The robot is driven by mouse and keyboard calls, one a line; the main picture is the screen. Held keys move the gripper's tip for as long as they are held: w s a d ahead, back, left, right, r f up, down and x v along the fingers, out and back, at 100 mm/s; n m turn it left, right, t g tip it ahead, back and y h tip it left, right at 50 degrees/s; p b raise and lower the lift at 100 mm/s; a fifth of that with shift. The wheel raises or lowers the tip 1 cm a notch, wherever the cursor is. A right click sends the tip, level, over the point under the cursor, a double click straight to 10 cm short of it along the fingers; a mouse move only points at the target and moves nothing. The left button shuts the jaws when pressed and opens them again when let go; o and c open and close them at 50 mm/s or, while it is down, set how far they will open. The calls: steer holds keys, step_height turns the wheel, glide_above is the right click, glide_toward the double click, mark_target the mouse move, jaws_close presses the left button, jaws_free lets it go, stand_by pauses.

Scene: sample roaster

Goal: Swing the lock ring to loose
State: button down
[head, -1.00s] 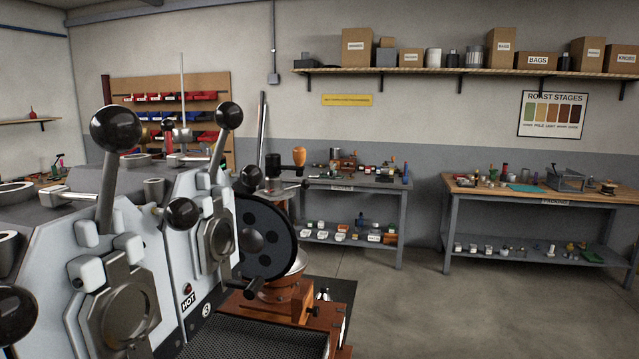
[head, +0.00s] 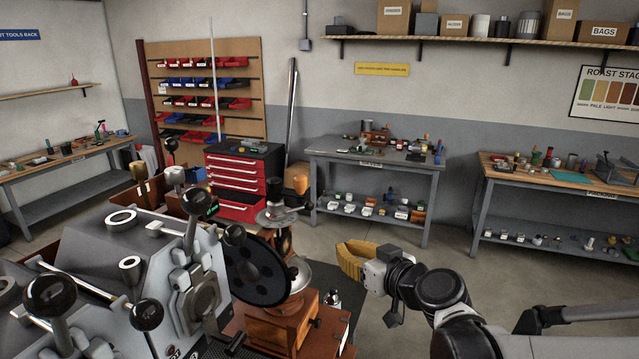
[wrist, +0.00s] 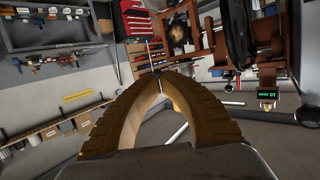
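I cannot pick out the lock ring for certain in either view. A hand grinder with a black flywheel (head: 255,271), a silver bowl (head: 297,275) and a wooden base (head: 283,326) stands right of the grey roaster (head: 105,262). A metal collar (head: 277,216) sits high on the grinder. My gripper (head: 345,262) is to the right of the bowl, apart from it, its yellow fingers pointing left. In the wrist view the ribbed fingers (wrist: 160,75) meet at their tips with nothing between them. The flywheel (wrist: 238,30) also shows there, upper right.
Ball-topped levers (head: 196,205) stick up from the roaster. A red tool chest (head: 238,180) and a grey bench (head: 370,165) stand behind. A small display (wrist: 267,94) shows in the wrist view. The floor (head: 480,285) right of the grinder is clear, apart from my arm.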

mark_target(312, 204)
steer(key=shift+t, duration=0.8)
steer(key=w+r+p, duration=0.1)
steer(key=w, duration=0.1)
steer(key=w+r+p, duration=0.1)
steer(key=r, duration=0.1)
steer(key=shift+w, duration=0.4)
steer(key=x, duration=1.4)
steer(key=shift+a+r, duration=0.1)
steer(key=shift+r, duration=0.1)
steer(key=shift+y+b, duration=0.3)
steer(key=shift+w+n+y, duration=0.3)
